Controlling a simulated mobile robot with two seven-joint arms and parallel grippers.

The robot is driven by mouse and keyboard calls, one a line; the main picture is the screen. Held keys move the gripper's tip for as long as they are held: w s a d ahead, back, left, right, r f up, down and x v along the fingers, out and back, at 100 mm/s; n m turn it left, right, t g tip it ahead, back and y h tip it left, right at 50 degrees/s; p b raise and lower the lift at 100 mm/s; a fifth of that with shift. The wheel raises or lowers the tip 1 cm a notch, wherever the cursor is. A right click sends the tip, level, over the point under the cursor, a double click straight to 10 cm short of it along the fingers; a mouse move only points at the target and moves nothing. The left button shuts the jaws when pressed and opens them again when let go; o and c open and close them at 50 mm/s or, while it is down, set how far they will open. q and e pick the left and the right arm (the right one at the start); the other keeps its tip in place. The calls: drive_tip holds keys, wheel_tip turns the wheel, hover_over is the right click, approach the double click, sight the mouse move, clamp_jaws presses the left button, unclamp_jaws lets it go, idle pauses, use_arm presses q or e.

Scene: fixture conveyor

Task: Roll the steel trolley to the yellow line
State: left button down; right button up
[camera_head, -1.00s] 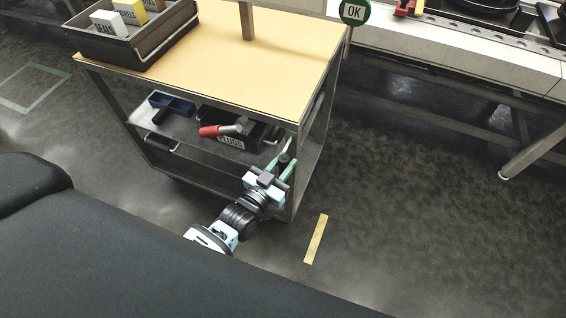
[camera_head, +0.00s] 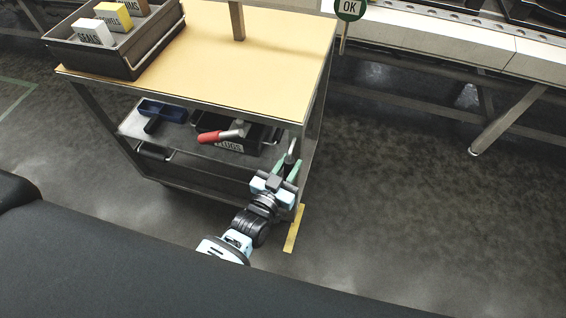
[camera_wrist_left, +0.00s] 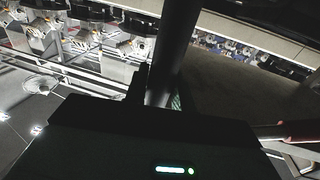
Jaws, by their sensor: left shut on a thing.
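The steel trolley (camera_head: 270,85) has a yellowish top and open shelves and stands left of centre in the head view. My left gripper (camera_head: 287,168) is shut on the trolley, at the upright bar of its near right corner. That bar also shows as a dark post in the left wrist view (camera_wrist_left: 172,50). The yellow line (camera_head: 294,229) lies on the floor just by that corner; its upper end reaches the trolley's foot, and I cannot tell whether they touch. My right gripper is not in view.
A grey tray (camera_head: 150,52) with labelled boxes sits on the trolley top. A blue bin (camera_head: 165,110) and a red-handled tool (camera_head: 212,136) lie on its shelf. A bench (camera_head: 430,40) with slanted legs runs along the back right. The floor at right is clear.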

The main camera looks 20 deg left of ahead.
use_arm(q)
drive_tip(key=shift+s+d, duration=0.1)
drive_tip(key=shift+d, duration=0.25)
drive_tip(key=c, duration=1.2)
unclamp_jaws()
drive_tip(key=shift+a, duration=0.1)
drive_tip(key=shift+s+a, duration=0.1)
drive_tip(key=shift+s, duration=0.25)
drive_tip(key=v, duration=0.5)
drive_tip(key=shift+s, duration=0.4)
drive_tip(key=shift+s+a, duration=0.15)
drive_tip(key=shift+s, duration=0.4)
